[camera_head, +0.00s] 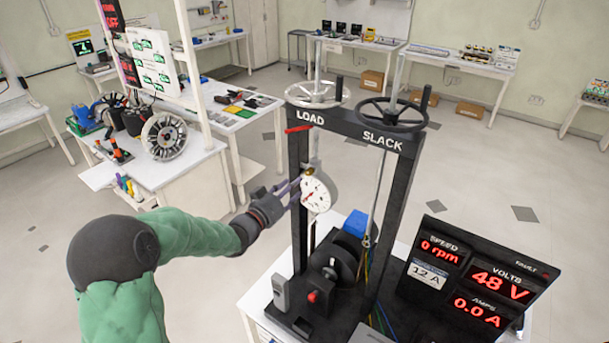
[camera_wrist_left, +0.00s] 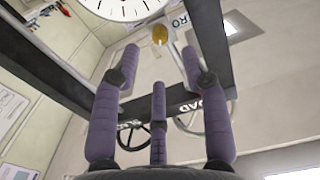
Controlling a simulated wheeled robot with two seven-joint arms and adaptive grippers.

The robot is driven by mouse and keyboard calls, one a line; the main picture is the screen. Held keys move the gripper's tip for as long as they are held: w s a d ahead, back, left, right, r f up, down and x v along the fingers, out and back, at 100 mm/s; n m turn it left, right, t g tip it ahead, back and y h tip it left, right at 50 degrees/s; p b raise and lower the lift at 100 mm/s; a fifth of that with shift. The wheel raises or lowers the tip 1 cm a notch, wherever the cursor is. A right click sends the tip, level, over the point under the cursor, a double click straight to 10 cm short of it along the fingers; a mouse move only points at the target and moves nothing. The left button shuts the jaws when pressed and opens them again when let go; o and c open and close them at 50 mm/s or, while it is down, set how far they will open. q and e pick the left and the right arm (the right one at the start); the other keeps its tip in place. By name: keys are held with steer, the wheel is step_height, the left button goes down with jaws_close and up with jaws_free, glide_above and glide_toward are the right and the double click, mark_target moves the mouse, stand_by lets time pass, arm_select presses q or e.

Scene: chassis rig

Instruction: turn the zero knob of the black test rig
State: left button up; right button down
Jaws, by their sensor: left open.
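The black test rig (camera_head: 410,170) stands on a white table, with LOAD and SLACK lettered on its top beam. A round white dial gauge (camera_head: 318,191) hangs inside its frame; its lower part also shows at the top of the left wrist view (camera_wrist_left: 125,8). A small brass-yellow knob (camera_head: 309,171) sits at the gauge's edge. In the left wrist view the knob (camera_wrist_left: 159,35) is beside a partly hidden label ending in "RO". My left gripper (camera_head: 295,188) is open beside the gauge. Its purple fingers (camera_wrist_left: 160,62) are spread with the knob ahead between them, apparently not touching it.
Two handwheels (camera_head: 393,113) top the rig, and a red lever (camera_head: 298,129) sticks out below the beam. A black display panel (camera_head: 475,280) stands right of the rig. A white bench with wheels and parts (camera_head: 165,170) is behind left. Open floor lies between.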

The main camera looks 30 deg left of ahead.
mark_target(308, 174)
arm_select(q)
steer(key=w, duration=0.2)
steer(key=w+p, duration=0.1)
steer(key=w, duration=0.3)
steer(key=shift+w+d+p, duration=0.25)
steer(key=shift+w+p, duration=0.05)
steer(key=shift+w, duration=0.1)
jaws_close()
